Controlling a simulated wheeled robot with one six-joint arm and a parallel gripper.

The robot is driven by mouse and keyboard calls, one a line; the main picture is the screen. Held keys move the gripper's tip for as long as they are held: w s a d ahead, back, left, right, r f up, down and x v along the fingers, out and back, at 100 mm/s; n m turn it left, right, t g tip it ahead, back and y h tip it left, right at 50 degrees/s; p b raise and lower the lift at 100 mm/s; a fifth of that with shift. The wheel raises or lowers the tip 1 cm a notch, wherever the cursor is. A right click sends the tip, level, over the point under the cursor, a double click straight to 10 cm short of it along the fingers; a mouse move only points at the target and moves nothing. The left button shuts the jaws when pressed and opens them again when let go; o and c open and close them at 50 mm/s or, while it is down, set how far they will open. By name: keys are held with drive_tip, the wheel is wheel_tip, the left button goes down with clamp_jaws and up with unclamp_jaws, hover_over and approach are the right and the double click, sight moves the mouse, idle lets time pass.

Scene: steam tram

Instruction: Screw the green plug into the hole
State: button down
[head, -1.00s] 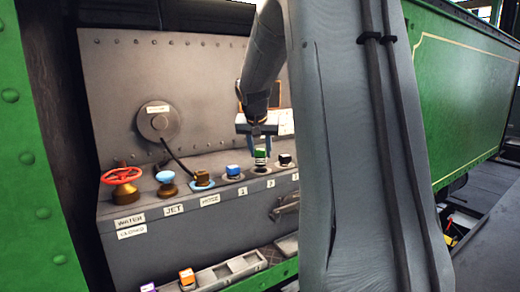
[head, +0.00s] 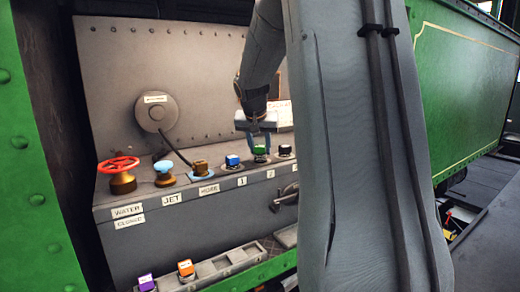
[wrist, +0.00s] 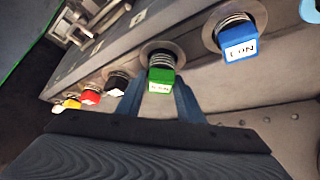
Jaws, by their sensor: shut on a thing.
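The green plug (head: 260,150) stands upright at its hole in the top of the grey console, between the blue plug (head: 232,161) and the black plug (head: 285,150). In the wrist view the green plug (wrist: 161,80) has a pale label on its cap. Bare thread shows between its cap and the round hole rim (wrist: 159,50), so the cap is not flush. My gripper (head: 264,140) is above the console with its fingers down around the green plug. In the wrist view my gripper (wrist: 158,100) has a finger on each side of the cap.
A red handwheel (head: 118,165), a light-blue knob (head: 163,170) and a hose fitting (head: 200,168) stand left along the console. Red (wrist: 90,96) and yellow (wrist: 72,103) plugs show in the wrist view. A low tray (head: 225,265) holds orange (head: 186,268) and purple (head: 146,282) plugs.

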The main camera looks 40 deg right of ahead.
drive_tip(key=shift+m+g+h+b, duration=0.55)
drive_tip(key=shift+m+b, duration=0.65)
drive_tip(key=shift+b, duration=1.1)
drive_tip(key=shift+m+g+b, duration=0.35)
drive_tip(key=shift+m+b, duration=0.25)
drive_tip(key=shift+b, duration=0.05)
drive_tip(key=shift+w+f+m+g+h+b, duration=0.1)
drive_tip(key=shift+m+g+h+b, duration=0.25)
drive_tip(key=shift+m+g+b, duration=0.6)
drive_tip(key=shift+m+b, duration=0.3)
drive_tip(key=shift+m, duration=0.85)
drive_tip(key=shift+g, duration=0.25)
